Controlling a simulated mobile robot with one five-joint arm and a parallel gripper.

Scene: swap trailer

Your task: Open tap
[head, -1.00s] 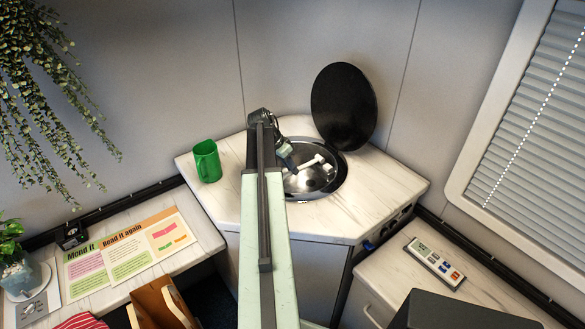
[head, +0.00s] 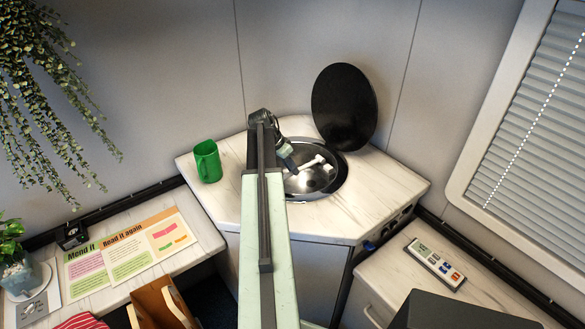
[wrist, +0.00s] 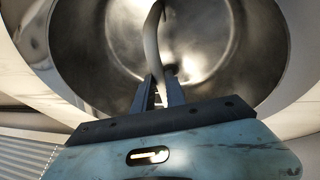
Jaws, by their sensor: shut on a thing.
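The tap (head: 312,161) is a pale, thin piece reaching over the round steel sink (head: 334,187) in the corner counter. In the wrist view the tap (wrist: 151,42) is a slim curved rod that runs down between my fingers, with the sink (wrist: 210,50) behind it. My gripper (head: 290,164) is low at the sink's left side, partly hidden by my arm. In the wrist view my gripper (wrist: 160,88) is shut on the tap. The tap's base is hidden.
A black round lid (head: 344,107) stands raised behind the sink. A green mug (head: 207,161) stands on the counter (head: 226,202) to the left. A remote-like panel (head: 434,263) lies on the lower right surface. Leaflets (head: 130,250) lie on the left desk.

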